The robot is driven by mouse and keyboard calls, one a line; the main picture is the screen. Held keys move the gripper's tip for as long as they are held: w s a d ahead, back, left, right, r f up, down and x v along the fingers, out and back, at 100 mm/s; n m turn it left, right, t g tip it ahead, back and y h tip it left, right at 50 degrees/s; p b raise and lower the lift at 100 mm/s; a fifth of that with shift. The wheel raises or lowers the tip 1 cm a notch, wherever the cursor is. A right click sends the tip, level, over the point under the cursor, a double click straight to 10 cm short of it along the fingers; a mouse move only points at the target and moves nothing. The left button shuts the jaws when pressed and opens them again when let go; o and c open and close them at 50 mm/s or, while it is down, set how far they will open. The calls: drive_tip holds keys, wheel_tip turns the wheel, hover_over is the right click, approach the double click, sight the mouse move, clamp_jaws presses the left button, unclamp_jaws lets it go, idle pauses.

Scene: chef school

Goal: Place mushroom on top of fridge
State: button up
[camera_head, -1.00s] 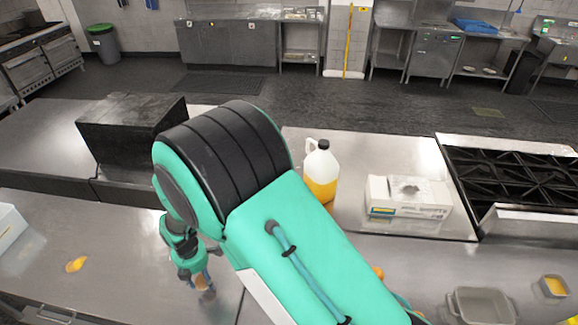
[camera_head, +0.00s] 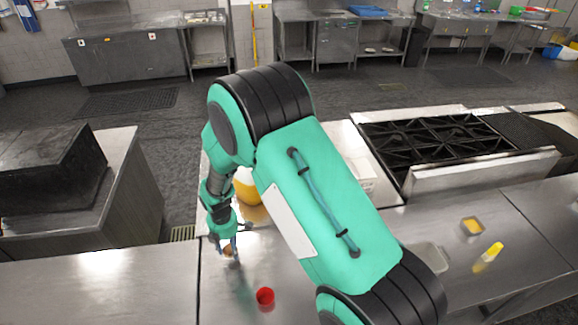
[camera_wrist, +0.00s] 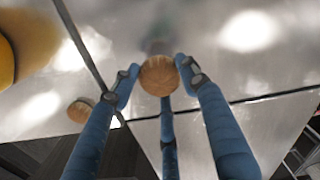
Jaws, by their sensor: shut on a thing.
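The mushroom (camera_wrist: 158,76), a round tan thing, sits between the fingertips of my gripper (camera_wrist: 157,82) in the wrist view. The blue fingers are shut on it. In the head view my gripper (camera_head: 230,247) is low over the steel counter at centre left, and the mushroom shows only as a small brown spot (camera_head: 228,251) there. A second round tan thing (camera_wrist: 80,110) lies left of the fingers in the wrist view; I cannot tell what it is. I cannot make out a fridge in either view.
A red cup (camera_head: 265,297) stands near my gripper. A jug of yellow liquid (camera_head: 248,190) is partly behind my arm. A stove (camera_head: 435,135), a grey tray (camera_head: 432,256) and a yellow bottle (camera_head: 489,256) are right. A black box (camera_head: 50,160) stands left. The left counter (camera_head: 100,285) is clear.

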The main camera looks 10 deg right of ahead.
drive_tip(key=w+d+m, duration=0.1)
drive_tip(key=d, duration=0.3)
drive_tip(key=w+d+m, duration=0.1)
drive_tip(key=d, duration=0.4)
drive_tip(key=w+d+m, duration=0.1)
drive_tip(key=w+d, duration=0.1)
drive_tip(key=d, duration=0.2)
drive_tip(key=shift+d+f, duration=0.1)
drive_tip(key=shift+d, duration=0.2)
drive_tip(key=d+m, duration=0.1)
drive_tip(key=d, duration=0.3)
drive_tip(key=d+m, duration=0.1)
drive_tip(key=d, duration=0.3)
drive_tip(key=w+d, duration=0.1)
drive_tip(key=d, duration=0.3)
drive_tip(key=shift+w+m, duration=0.1)
drive_tip(key=shift+m, duration=0.3)
drive_tip(key=shift+w, duration=0.15)
drive_tip(key=w, duration=0.5)
drive_tip(key=w+f+p, duration=0.1)
drive_tip(key=w, duration=0.4)
drive_tip(key=w+a+p, duration=0.1)
drive_tip(key=w, duration=0.4)
drive_tip(key=shift+w+a+f, duration=0.1)
drive_tip(key=shift+w+f, duration=0.2)
drive_tip(key=shift+w, duration=0.05)
drive_tip(key=shift+f+p, duration=0.65)
drive_tip(key=shift+f, duration=1.1)
drive_tip(key=shift+f, duration=0.15)
